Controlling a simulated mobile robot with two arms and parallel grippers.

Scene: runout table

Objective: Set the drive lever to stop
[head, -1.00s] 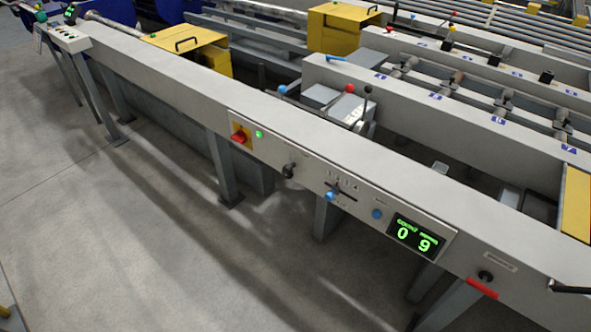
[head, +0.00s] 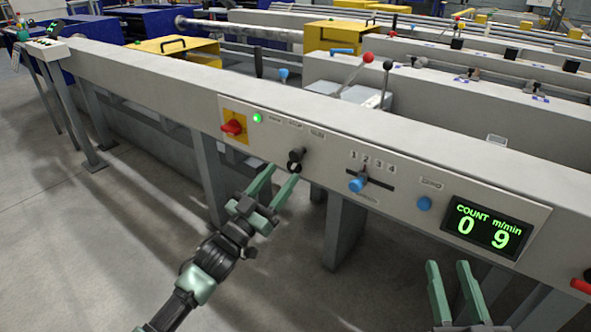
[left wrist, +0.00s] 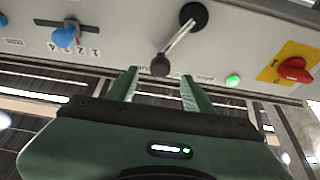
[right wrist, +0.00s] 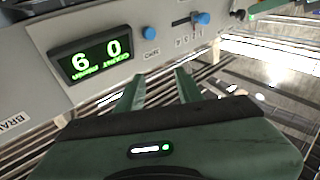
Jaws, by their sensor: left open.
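The drive lever (head: 295,157), with a black knob, sticks out of the grey control panel (head: 335,187) in the head view. Small labels sit above it; I cannot read which setting it points to. In the left wrist view, which is upside down, the lever (left wrist: 177,41) shows a metal shaft from a black round base, slanting down-left to its knob. My left gripper (head: 281,174) is open just below the lever. In the left wrist view the knob lies just beyond the gap between the fingertips (left wrist: 160,74), seemingly not gripped. My right gripper (head: 448,266) is open and empty below the display.
A red rotary switch (head: 232,127) and green lamp (head: 257,118) are left of the lever. A blue-knobbed slider (head: 357,185), blue button (head: 424,204) and display (head: 484,228) reading 0 and 9 are right. The floor before the beam is clear.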

